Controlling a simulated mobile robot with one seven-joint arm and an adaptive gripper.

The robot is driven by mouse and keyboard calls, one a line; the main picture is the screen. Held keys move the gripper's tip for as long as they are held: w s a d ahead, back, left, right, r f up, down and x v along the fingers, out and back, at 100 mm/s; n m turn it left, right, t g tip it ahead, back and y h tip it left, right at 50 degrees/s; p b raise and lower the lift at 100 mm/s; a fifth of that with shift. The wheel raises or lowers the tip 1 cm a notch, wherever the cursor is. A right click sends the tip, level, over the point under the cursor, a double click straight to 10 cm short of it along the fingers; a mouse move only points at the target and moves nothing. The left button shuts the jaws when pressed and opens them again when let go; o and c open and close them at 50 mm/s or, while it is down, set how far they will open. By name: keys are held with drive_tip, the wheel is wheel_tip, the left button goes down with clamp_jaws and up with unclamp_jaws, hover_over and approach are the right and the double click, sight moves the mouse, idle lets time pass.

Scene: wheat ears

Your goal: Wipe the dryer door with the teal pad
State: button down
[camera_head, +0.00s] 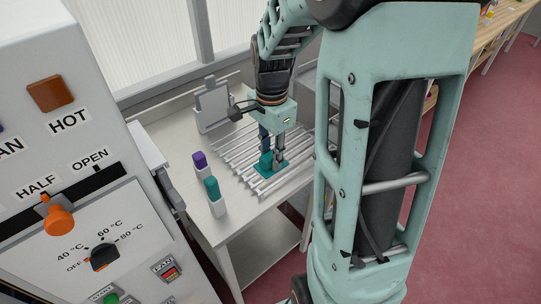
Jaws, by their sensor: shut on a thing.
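The teal pad (265,168) is a flat square with a raised teal grip on top. It sits at the metal rods on the pale table. My gripper (272,158) points down over it and is shut on its raised grip. The fingers hide part of the pad, and I cannot tell whether it touches the rods. The dryer (40,140) stands at the left, with its labelled panel facing me. I cannot make out which part of it is the door.
A purple-topped block (200,161) and a teal-topped block (213,194) stand on the table (228,228), left of the rods (235,150). A grey framed board (213,103) stands behind them. The dryer panel carries an orange lever knob (59,221) and a black dial (104,256).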

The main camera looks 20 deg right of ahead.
drive_tip(key=c, duration=2.3)
unclamp_jaws()
drive_tip(key=c, duration=0.4)
